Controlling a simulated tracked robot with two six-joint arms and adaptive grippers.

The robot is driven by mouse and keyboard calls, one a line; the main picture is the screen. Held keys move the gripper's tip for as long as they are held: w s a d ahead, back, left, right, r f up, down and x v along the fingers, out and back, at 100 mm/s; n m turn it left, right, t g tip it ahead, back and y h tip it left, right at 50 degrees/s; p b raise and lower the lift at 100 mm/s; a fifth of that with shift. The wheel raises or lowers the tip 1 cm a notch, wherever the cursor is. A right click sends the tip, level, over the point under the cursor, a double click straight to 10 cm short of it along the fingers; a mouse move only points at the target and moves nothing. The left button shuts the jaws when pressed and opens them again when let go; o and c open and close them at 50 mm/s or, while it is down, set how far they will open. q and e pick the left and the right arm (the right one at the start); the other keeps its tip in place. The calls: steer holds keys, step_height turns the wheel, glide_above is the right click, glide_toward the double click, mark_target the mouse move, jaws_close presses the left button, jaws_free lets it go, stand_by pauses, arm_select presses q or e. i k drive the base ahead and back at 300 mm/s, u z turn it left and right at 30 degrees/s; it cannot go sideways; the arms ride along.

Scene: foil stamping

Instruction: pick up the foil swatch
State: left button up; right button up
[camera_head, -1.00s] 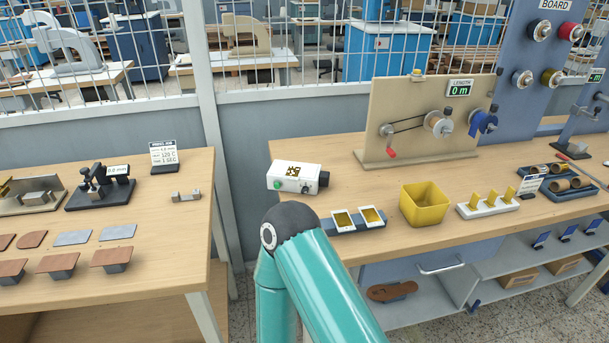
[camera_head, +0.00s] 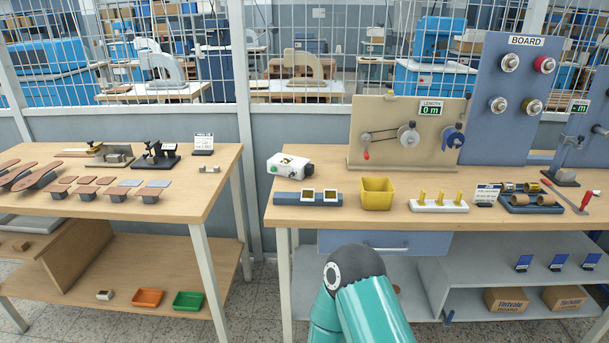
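I cannot pick out the foil swatch for certain. A blue holder (camera_head: 284,199) with two small white-framed windows (camera_head: 308,196) lies near the front edge of the right bench; the windows are too small to read clearly. A white rack (camera_head: 438,207) with upright gold pieces (camera_head: 440,197) stands further right. A teal arm of mine with a dark joint shows at the bottom, in front of the bench. Neither gripper is in view.
A yellow bin (camera_head: 376,194) stands between the holder and the rack. A crank board (camera_head: 362,145) stands behind. The left bench (camera_head: 190,200) carries soles, samples and a gauge, with a gap between benches. A blue drawer (camera_head: 350,242) sits under the right bench.

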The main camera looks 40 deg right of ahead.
mark_target(285, 161)
steer(key=z, duration=0.25)
steer(key=k, duration=0.2)
steer(key=z, duration=0.4)
steer(key=i, duration=0.7)
steer(key=z, duration=0.05)
